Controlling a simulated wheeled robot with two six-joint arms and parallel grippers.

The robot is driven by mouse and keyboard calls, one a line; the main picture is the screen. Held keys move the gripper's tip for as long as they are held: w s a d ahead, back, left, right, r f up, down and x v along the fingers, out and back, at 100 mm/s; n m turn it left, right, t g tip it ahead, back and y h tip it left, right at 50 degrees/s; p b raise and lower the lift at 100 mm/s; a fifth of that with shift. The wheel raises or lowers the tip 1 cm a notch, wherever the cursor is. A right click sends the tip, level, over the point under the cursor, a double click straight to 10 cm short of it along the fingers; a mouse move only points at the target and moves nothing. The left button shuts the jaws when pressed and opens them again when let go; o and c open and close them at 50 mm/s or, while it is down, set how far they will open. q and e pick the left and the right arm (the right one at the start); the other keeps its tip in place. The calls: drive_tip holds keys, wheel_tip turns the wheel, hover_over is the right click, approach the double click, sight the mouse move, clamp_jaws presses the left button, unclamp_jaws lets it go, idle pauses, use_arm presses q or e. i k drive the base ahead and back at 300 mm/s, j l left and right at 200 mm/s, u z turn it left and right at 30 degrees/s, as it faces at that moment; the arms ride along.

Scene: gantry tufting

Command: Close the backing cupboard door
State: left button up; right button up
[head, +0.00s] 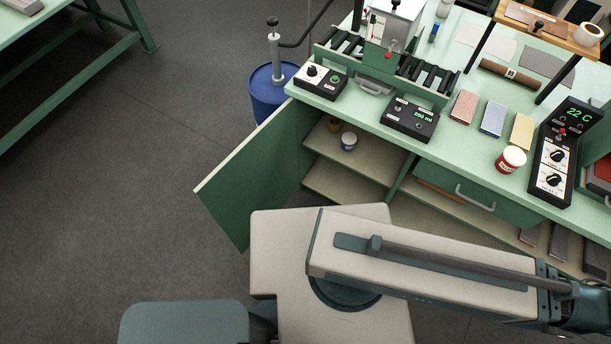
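The cupboard door (255,168) is a green panel with a pale top edge. It stands wide open at the left end of the green bench, swung out over the floor. The open cupboard shows pale shelves (342,187), with a small white and blue jar (349,140) and a brown jar (334,125) on the upper one. My arm links cross the lower part of the view in front of the cupboard and hide part of its lower front. Neither gripper's fingertips show; the arm on the right runs out at the right edge.
A blue drum (266,92) with a hand pump stands on the floor behind the door. The benchtop carries a control box (410,119), a red and white tub (510,159) and a roller unit (425,75). A drawer (478,192) sits right of the opening. Floor left of the door is clear.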

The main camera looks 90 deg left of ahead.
sight(262, 173)
drive_tip(key=k+j+z, duration=0.2)
drive_tip(key=k+z, duration=0.2)
drive_tip(key=k, duration=0.15)
drive_tip(key=k+z, duration=0.4)
drive_tip(key=k, duration=0.15)
drive_tip(key=k+l+z, duration=0.2)
drive_tip(key=k+z, duration=0.2)
drive_tip(key=k, duration=0.15)
drive_tip(key=k+l+z, duration=0.1)
drive_tip(key=k+z, duration=0.2)
drive_tip(key=k, duration=0.9)
drive_tip(key=u, duration=2.35)
drive_tip(key=k+l+z, duration=0.2)
drive_tip(key=k, duration=0.5)
drive_tip(key=j, duration=0.1)
